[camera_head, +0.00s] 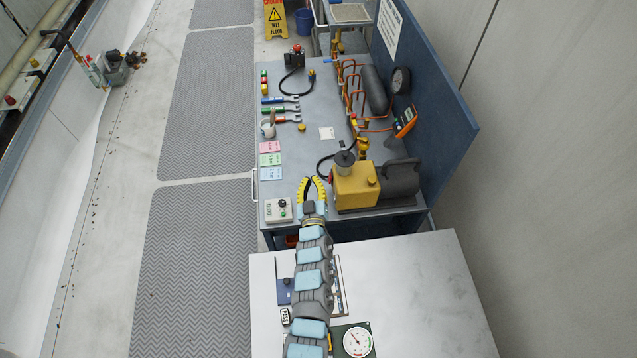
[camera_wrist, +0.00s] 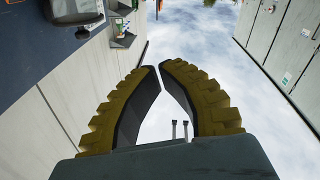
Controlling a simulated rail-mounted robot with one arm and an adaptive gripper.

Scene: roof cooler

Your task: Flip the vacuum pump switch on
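The vacuum pump has a yellow body (camera_head: 356,188) and a dark grey motor (camera_head: 400,180), and stands at the near right of the blue-grey workbench. My gripper (camera_head: 312,180), with yellow ribbed fingers, is just left of the pump at the bench's near edge. Its height above the bench is unclear. In the wrist view the fingertips (camera_wrist: 159,67) nearly meet, with nothing between them. A dark rounded object (camera_wrist: 72,10) at the upper left may be part of the pump.
A pale box with a black knob (camera_head: 278,210) lies left of my gripper. Coloured cards (camera_head: 270,160), wrenches (camera_head: 280,110), a mug (camera_head: 268,128) and orange-copper piping (camera_head: 350,90) occupy the bench. A blue panel (camera_head: 440,110) borders its right. A grey cabinet top (camera_head: 420,300) is nearer.

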